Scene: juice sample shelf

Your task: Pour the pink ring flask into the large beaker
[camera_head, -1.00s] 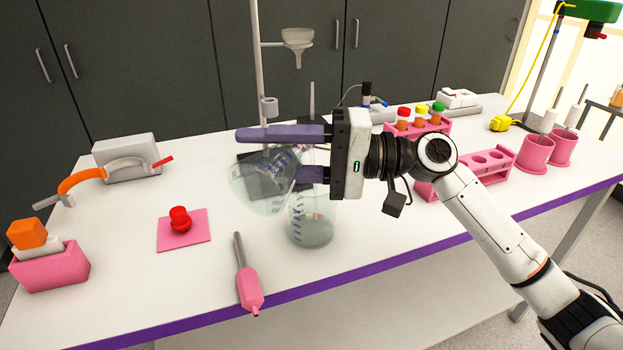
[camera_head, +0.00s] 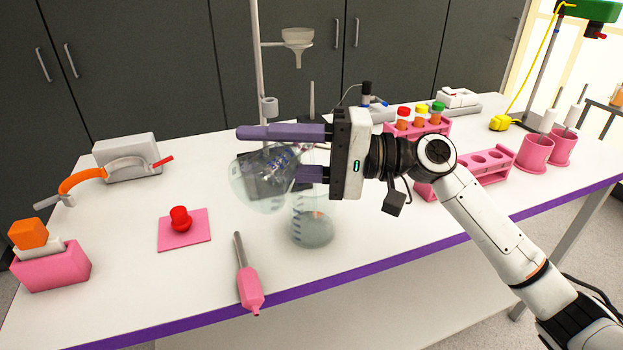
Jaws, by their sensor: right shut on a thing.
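My right gripper (camera_head: 272,154) is shut on the clear glass flask (camera_head: 252,188) over the middle of the table. The flask lies tilted, its round body to the lower left and its neck running up and right between the purple fingers. A little pink shows by the neck, but the mouth is mostly hidden by the gripper. The clear large beaker (camera_head: 312,230) with blue marks stands upright on the table, right of the flask body and below the gripper. The beaker's rim is partly covered by the lower finger. I cannot tell any liquid stream. My left gripper is not in view.
A stand with a funnel (camera_head: 297,40) rises behind. A pink-handled tool (camera_head: 248,285) lies near the front edge. A red knob on a pink mat (camera_head: 198,238) is to the left. Pink tube racks (camera_head: 485,165) and pink cups (camera_head: 534,155) stand to the right.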

